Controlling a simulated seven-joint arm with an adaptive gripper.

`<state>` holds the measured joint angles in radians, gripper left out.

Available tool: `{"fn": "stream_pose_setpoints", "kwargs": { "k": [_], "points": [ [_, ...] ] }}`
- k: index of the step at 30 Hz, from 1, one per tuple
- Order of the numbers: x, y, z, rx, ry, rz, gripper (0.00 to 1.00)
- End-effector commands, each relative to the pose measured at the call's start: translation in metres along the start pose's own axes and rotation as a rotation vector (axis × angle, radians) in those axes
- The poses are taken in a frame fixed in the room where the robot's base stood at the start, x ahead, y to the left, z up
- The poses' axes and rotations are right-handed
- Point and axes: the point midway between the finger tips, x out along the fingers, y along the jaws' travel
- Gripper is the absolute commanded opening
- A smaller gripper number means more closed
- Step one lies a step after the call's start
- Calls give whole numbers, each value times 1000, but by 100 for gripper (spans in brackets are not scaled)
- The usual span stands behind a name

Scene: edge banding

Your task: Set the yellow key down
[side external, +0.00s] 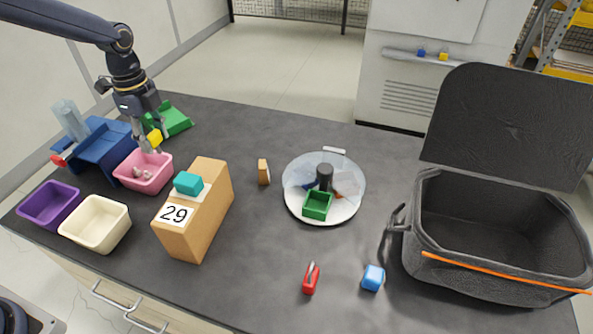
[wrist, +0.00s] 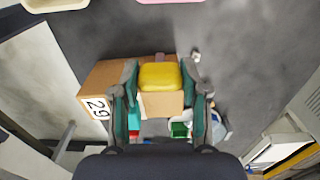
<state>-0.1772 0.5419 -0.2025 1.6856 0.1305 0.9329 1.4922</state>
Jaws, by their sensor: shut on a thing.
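The yellow key (side external: 155,136) looks like a small rounded yellow block. My gripper (side external: 149,147) is shut on it and holds it above the far edge of the pink bin (side external: 143,184) in the side external view. In the wrist view, the yellow key (wrist: 160,77) sits between the two fingers of my gripper (wrist: 160,84). Its underside is hidden.
A blue stand (side external: 102,143) and green tray (side external: 172,121) stand close by. The cardboard box (side external: 213,207) marked 29 bears a teal block (side external: 188,183). Purple (side external: 49,205) and cream (side external: 96,222) bins sit in front. The tabletop between the round tray (side external: 324,215) and black case (side external: 490,240) is mostly clear.

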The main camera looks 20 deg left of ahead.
Motion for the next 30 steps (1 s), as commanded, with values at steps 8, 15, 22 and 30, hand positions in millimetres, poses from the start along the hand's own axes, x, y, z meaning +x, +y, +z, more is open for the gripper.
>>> {"fn": "stream_pose_setpoints", "kwargs": {
  "k": [8,15,22,30],
  "points": [
    [29,-26,-1,4,0,1,11],
    [56,-88,0,4,1,1,11],
    [100,-125,1,4,0,2,11],
    [114,-140,2,4,0,1,11]
  ]
}}
